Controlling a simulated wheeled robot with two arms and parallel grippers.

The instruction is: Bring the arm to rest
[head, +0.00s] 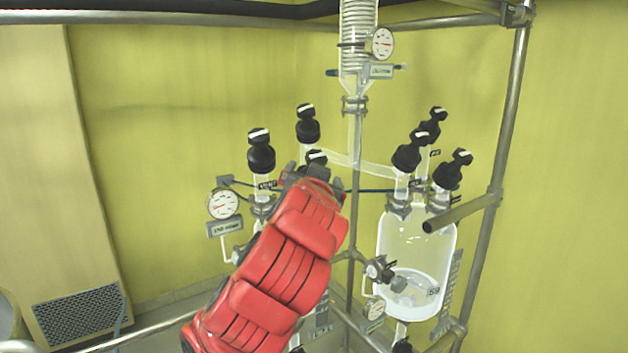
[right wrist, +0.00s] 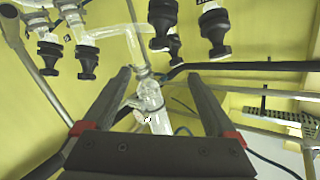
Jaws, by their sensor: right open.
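My red arm rises from the bottom of the head view and hides part of the left glass reactor behind it. Its dark gripper (head: 314,178) is at the top end, in front of a black valve knob (head: 316,158). In the right wrist view my right gripper (right wrist: 162,88) has its two dark fingers wide apart. Nothing is held between them. A clear glass pipe (right wrist: 152,106) shows in the gap beyond the fingers; I cannot tell how far off it is. My left gripper is not in view.
A glass reactor vessel (head: 412,252) stands at the right, with several black-capped valves above it. A pressure gauge (head: 223,204) is left of the arm. A glass condenser coil (head: 358,45) hangs at the top. A metal frame post (head: 497,165) stands at the right.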

